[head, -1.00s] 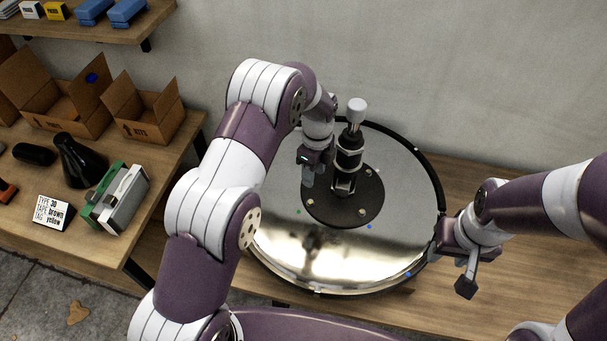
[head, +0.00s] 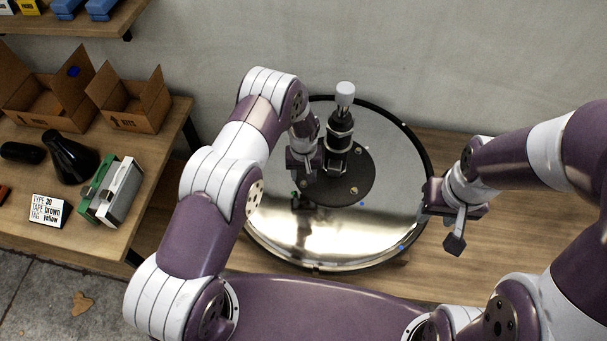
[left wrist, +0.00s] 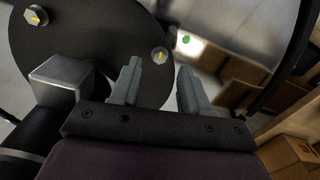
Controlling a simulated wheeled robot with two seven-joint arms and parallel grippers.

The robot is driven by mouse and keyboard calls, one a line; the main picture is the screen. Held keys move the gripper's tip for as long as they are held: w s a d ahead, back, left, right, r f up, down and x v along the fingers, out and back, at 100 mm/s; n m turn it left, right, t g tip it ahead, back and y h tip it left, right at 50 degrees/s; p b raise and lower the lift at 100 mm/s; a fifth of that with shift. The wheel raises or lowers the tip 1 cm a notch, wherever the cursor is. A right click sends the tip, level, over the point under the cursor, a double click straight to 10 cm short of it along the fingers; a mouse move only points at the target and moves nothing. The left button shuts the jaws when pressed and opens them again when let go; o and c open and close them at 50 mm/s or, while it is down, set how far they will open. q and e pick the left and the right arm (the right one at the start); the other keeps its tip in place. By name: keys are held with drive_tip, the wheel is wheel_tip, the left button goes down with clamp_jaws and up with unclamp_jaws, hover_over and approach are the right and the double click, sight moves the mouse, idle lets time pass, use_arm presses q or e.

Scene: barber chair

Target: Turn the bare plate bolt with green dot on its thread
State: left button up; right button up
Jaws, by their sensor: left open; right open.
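The dark round plate (head: 360,178) lies on a shiny round disc and carries a black post with a white top. In the left wrist view, a plate bolt with a yellow mark (left wrist: 160,55) sits at the plate's edge, beside a green dot (left wrist: 186,40) on the disc. My left gripper (left wrist: 160,68) is open, its fingertips just short of this bolt; contact cannot be told. In the head view my left gripper (head: 303,172) is at the plate's left edge and largely hides that bolt. My right gripper (head: 440,225) is open and empty by the disc's right rim.
Another plate bolt (head: 354,190) is at the plate's front, near a blue dot (head: 362,204). The black post (head: 339,145) stands close to my left gripper. A side table on the left holds open boxes (head: 135,112), a black bottle and a green-and-grey case (head: 112,192).

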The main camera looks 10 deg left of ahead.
sight(304, 183)
use_arm(q)
drive_tip(key=shift+f, duration=1.6)
clamp_jaws()
